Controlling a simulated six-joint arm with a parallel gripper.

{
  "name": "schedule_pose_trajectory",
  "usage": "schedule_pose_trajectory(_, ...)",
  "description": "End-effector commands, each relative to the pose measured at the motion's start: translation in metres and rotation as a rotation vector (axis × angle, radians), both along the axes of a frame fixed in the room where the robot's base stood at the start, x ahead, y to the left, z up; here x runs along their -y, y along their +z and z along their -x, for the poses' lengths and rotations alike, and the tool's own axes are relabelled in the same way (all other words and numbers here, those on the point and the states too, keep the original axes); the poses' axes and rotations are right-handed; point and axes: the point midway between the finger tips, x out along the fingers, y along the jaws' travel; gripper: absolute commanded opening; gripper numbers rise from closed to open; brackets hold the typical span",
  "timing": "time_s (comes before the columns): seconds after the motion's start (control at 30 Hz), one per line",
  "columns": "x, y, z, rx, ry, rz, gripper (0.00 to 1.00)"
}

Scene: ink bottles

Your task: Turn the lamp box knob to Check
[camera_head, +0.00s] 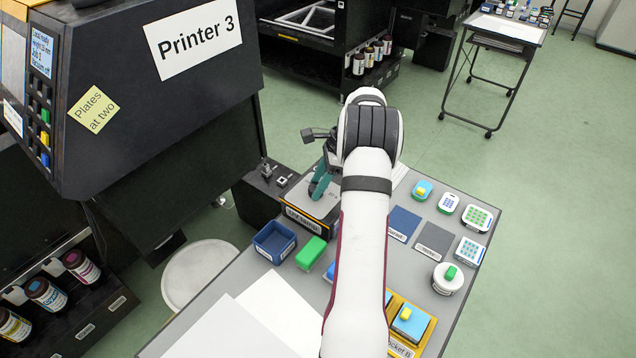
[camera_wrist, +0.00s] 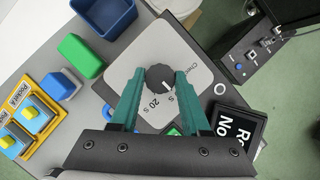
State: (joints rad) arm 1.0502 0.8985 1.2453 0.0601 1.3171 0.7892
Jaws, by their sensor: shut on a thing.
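The lamp box (camera_wrist: 137,72) is a light grey box with a dark round knob (camera_wrist: 158,76) in the wrist view. Printed marks around the knob include "20 s" and a partly covered word starting "Che". A short white line on the knob points down and slightly right, away from the "Che" word. My gripper (camera_wrist: 156,82) has its green fingers on both sides of the knob, shut on it. In the head view the lamp box (camera_head: 301,221) stands at the table's back left, and my gripper (camera_head: 321,182) reaches down onto it; my arm hides part of it.
A blue bin (camera_head: 274,242) and a green block (camera_head: 311,252) stand beside the lamp box. Dark mats (camera_head: 435,238), small stamps and a white round jar (camera_head: 448,280) lie to the right. An orange tray (camera_head: 424,333) is at the front. The printer (camera_head: 150,110) rises at left.

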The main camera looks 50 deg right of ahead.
Motion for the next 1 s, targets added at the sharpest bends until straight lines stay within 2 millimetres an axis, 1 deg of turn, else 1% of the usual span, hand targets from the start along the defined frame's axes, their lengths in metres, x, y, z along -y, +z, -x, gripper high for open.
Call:
schedule_pose_trajectory(0.27,-0.0001,0.0004,-0.0001,0.001,0.018,-0.002,0.0)
schedule_pose_trajectory(0.47,0.0003,0.0003,-0.0007,0.0,0.103,-0.003,0.0)
schedule_pose_trajectory(0.67,0.0009,0.0002,-0.0017,0.001,0.267,-0.002,0.0)
schedule_pose_trajectory(1.0,0.0015,0.0002,-0.0034,0.0,0.589,-0.002,0.0)
